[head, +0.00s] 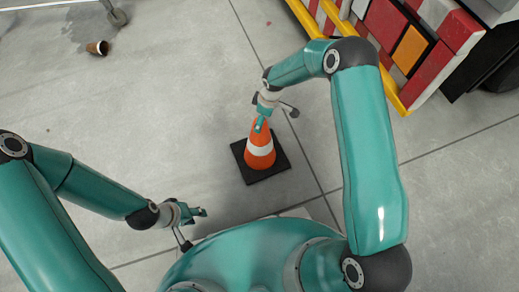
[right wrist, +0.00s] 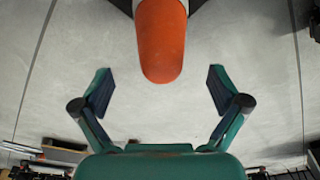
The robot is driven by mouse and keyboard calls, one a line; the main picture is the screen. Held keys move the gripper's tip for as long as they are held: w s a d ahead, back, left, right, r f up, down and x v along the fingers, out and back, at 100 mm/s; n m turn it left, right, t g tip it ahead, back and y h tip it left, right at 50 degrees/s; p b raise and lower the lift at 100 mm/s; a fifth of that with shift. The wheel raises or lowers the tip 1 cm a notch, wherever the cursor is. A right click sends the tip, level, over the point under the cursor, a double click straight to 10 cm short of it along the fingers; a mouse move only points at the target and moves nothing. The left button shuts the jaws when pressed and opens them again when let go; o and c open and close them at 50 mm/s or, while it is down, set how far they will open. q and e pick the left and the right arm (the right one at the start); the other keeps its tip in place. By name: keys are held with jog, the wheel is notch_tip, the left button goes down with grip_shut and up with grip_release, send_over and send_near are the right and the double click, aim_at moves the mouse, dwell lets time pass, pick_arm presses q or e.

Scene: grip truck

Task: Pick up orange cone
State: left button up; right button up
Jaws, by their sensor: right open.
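The orange cone (head: 261,158) with a white band stands upright on its square black base on the floor, near the middle of the head view. My right gripper (head: 262,123) is at the cone's top in that view. In the right wrist view the cone's rounded orange tip (right wrist: 162,40) reaches between the two spread fingers of my right gripper (right wrist: 161,84); clear gaps show on both sides, and neither finger touches it. My left gripper (head: 197,212) is low and left of the cone, away from it, and its finger opening is unclear.
A brown cup (head: 97,48) lies on its side at the upper left, beside a dark stain on the floor. A yellow rail (head: 306,20) and a red and white striped structure (head: 452,32) stand at the upper right. The grey floor left of the cone is clear.

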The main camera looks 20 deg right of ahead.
jog(key=f, duration=0.2)
jog(key=f+b, duration=0.1)
jog(key=f, duration=0.1)
jog(key=a+f+b, duration=0.1)
jog(key=f, duration=0.1)
jog(key=shift+w, duration=0.25)
jog(key=c, duration=1.8)
jog(key=shift+r, duration=0.1)
grip_shut()
jog(key=shift+r, duration=0.1)
